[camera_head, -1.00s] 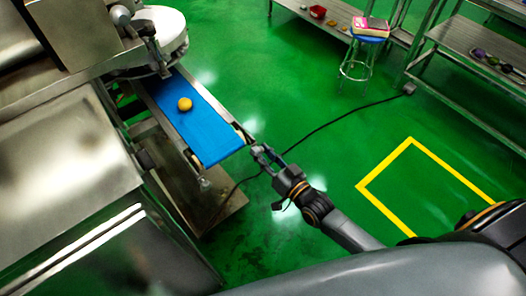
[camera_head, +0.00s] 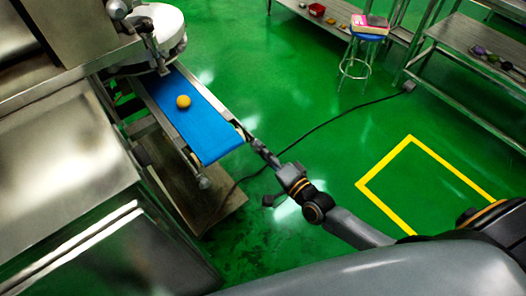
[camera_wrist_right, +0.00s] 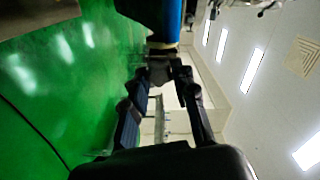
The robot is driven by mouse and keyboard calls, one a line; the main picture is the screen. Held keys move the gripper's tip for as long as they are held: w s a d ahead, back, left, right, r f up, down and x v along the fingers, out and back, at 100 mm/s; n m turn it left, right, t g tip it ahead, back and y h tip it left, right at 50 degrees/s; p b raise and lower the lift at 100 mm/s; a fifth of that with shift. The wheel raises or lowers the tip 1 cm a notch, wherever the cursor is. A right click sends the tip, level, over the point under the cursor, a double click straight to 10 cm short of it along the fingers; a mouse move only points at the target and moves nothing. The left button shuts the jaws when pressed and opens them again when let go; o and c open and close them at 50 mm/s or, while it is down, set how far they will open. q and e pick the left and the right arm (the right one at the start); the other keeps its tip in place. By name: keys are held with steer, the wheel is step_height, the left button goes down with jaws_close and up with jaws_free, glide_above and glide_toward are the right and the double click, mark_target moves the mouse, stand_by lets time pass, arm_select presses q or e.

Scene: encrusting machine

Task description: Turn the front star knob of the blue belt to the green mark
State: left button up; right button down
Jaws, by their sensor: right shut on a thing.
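The blue belt (camera_head: 205,128) slopes down from the machine, with a round orange-yellow piece (camera_head: 183,101) on it. My right gripper (camera_head: 253,143) is at the belt's front right corner, seen nearly edge-on. In the right wrist view its fingers (camera_wrist_right: 160,72) close on a small dark part below the blue belt (camera_wrist_right: 162,18); this appears to be the star knob (camera_wrist_right: 159,68). Its shape is mostly hidden by the fingers. I cannot make out the green mark. My left gripper is not in view.
The steel machine (camera_head: 60,150) fills the left side. A blue stool (camera_head: 368,38) with a pink item on it stands at the back, beside steel tables (camera_head: 480,75). A black cable (camera_head: 330,122) crosses the green floor. The floor right of the belt is mostly clear.

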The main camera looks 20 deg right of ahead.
steer(key=shift+f+m+b, duration=0.15)
steer(key=shift+m+b, duration=1.2)
steer(key=shift+m, duration=2.45)
steer(key=c, duration=1.1)
jaws_free()
steer(key=shift+o, duration=0.2)
